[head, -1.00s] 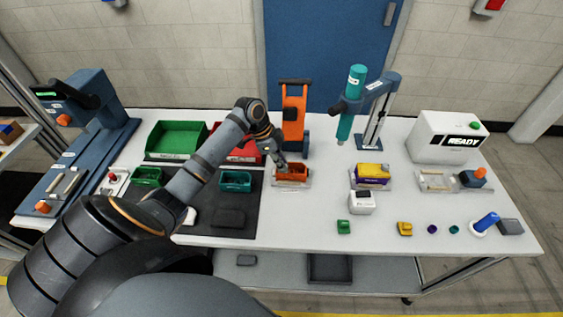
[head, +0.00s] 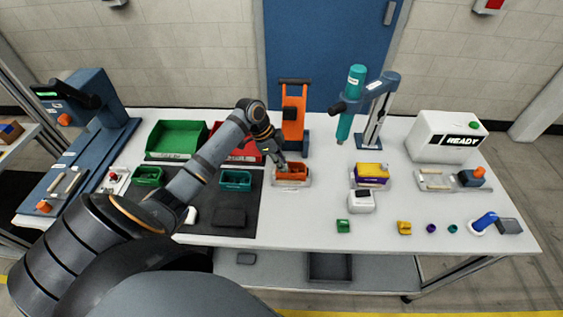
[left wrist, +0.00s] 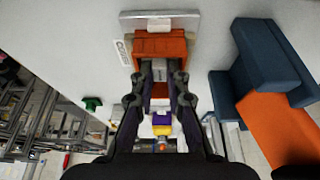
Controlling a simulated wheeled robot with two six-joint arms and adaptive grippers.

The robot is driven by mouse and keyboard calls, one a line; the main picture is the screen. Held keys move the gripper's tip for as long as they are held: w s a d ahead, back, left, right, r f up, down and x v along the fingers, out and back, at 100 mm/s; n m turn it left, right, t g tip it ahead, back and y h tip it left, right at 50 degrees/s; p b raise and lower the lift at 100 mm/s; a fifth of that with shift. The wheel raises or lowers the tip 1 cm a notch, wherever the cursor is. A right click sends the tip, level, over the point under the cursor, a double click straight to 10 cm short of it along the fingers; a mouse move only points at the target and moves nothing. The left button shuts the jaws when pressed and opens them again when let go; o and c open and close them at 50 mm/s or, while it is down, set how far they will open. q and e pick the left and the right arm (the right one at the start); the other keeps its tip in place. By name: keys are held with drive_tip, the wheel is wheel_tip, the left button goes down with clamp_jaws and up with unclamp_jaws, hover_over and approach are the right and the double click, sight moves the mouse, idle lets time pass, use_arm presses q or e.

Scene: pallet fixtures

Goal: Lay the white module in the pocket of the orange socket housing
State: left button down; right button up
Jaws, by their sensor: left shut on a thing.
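The orange socket housing (head: 293,172) sits in a pale fixture on the table, right of the dark mat. It also shows at the top of the left wrist view (left wrist: 160,45). My left gripper (head: 281,165) is at the housing's left side, low over it. In the left wrist view its fingers (left wrist: 160,68) are shut on the white module (left wrist: 159,73), a small pale block at the near edge of the housing. The head view hides the module behind the gripper. I cannot tell whether it touches the pocket floor. My right gripper is not in view.
An orange press-like stand (head: 294,118) rises just behind the housing. A teal bin (head: 236,180) stands to the left on the dark mat (head: 205,220). A yellow and purple part (head: 371,173) and a white box (head: 361,201) stand to the right. The table front of the housing is clear.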

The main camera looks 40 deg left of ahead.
use_arm(q)
drive_tip(key=shift+f, duration=0.45)
drive_tip(key=c, duration=1.7)
unclamp_jaws()
drive_tip(key=shift+o, duration=0.2)
drive_tip(key=shift+r+p, duration=1.2)
drive_tip(key=shift+r, duration=0.1)
drive_tip(key=shift+c, duration=0.3)
drive_tip(key=o, duration=0.6)
drive_tip(key=shift+c, duration=0.2)
